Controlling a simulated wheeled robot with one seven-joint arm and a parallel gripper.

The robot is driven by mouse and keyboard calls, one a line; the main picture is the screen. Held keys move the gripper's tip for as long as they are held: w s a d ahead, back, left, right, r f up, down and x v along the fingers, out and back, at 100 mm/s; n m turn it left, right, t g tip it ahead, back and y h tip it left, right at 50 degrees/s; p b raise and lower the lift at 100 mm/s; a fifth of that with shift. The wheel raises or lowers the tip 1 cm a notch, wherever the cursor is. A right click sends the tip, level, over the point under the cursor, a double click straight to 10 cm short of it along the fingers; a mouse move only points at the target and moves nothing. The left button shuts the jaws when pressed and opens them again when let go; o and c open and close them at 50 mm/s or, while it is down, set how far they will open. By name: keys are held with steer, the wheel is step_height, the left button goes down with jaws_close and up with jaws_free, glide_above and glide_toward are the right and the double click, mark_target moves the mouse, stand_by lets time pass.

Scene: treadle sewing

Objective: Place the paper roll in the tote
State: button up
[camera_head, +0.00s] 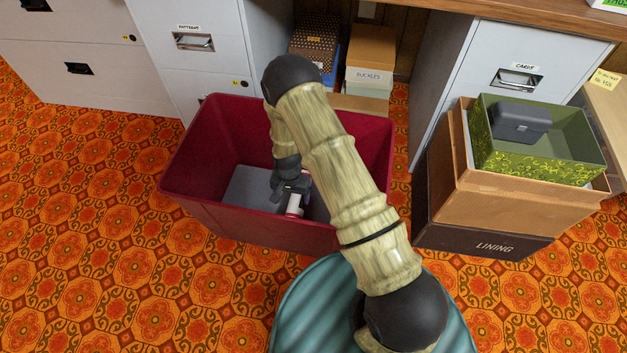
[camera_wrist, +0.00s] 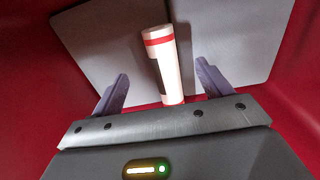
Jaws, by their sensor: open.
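The tote (camera_head: 195,205) is a dark red open bin on the patterned floor in the head view. Its red wall also shows in the wrist view (camera_wrist: 25,80). The paper roll (camera_head: 293,206) is a white cylinder with a red band, inside the tote. In the wrist view the paper roll (camera_wrist: 163,65) lies between my spread fingers, over grey flat pieces, with clear gaps to both fingers. My gripper (camera_head: 290,187) reaches down into the tote; in the wrist view my gripper (camera_wrist: 165,90) is open. The roll's near end is hidden by the gripper body.
Grey flat pieces (camera_wrist: 115,45) lie in the tote. Filing cabinets (camera_head: 195,75) and a box marked BUCKLES (camera_head: 370,75) stand behind it. Stacked boxes with a green floral bin (camera_head: 530,160) stand right. The floor at left is clear.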

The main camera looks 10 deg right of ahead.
steer(key=d+r+n, duration=0.1)
steer(key=d+r, duration=0.2)
steer(key=r, duration=0.9)
steer(key=s+d+r+n+t, duration=0.1)
steer(key=s+d+r, duration=0.2)
steer(key=s+r, duration=0.2)
steer(key=s+d+r+n, duration=0.1)
steer(key=s+d+r, duration=0.2)
steer(key=r, duration=0.7)
steer(key=s+d+r+n+t, duration=0.1)
steer(key=s+d+r, duration=0.2)
steer(key=s+r, duration=0.4)
steer(key=shift+d+r+t, duration=0.25)
steer(key=shift+d+t, duration=0.05)
steer(key=shift+d, duration=0.1)
